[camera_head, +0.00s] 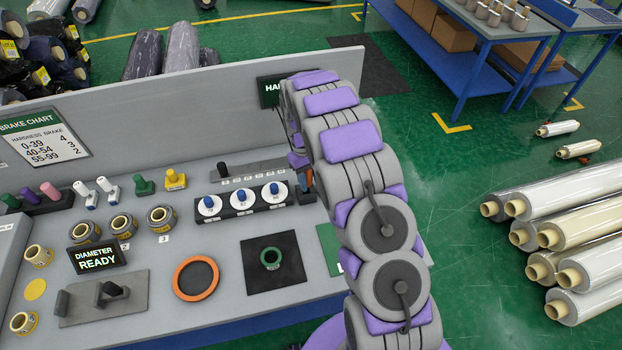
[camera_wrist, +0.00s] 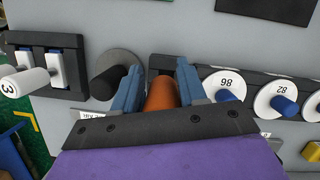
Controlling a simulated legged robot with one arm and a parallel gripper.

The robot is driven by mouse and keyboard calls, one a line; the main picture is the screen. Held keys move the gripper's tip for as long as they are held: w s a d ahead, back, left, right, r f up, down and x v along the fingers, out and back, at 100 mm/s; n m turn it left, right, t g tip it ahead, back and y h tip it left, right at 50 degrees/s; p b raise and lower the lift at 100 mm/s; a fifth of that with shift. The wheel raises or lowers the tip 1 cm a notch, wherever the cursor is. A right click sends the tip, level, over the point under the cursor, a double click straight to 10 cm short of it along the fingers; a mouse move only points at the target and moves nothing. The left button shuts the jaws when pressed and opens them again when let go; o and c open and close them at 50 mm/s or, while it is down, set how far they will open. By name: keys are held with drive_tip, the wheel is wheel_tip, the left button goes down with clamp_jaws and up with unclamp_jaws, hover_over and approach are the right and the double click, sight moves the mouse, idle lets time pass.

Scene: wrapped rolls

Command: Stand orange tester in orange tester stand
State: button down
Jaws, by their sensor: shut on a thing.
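The orange tester (camera_wrist: 161,95) is a cylinder seen between the two blue fingers of my gripper (camera_wrist: 158,74) in the wrist view. My gripper is shut on it. A dark block (camera_wrist: 156,66), which may be the orange tester stand, lies just behind the tester's far end. Whether the tester touches it or is seated in it I cannot tell. In the head view my gripper (camera_head: 299,160) is mostly hidden by my arm, at the right end of the bench by the back panel. A small orange patch (camera_head: 307,178) shows there.
A row of white dials with blue knobs (camera_head: 245,199) stands close to my gripper. An orange ring (camera_head: 196,259) and a green ring (camera_head: 271,258) lie nearer on the bench (camera_head: 225,235).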

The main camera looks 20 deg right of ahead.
drive_tip(key=shift+a, duration=0.2)
drive_tip(key=shift+d, duration=0.15)
drive_tip(key=shift+a+f, duration=0.2)
idle(0.4)
drive_tip(key=shift+d+f, duration=0.1)
drive_tip(key=shift+f, duration=1.75)
drive_tip(key=c, duration=0.5)
unclamp_jaws()
drive_tip(key=shift+c, duration=0.2)
drive_tip(key=p+v, duration=0.2)
drive_tip(key=v, duration=1.5)
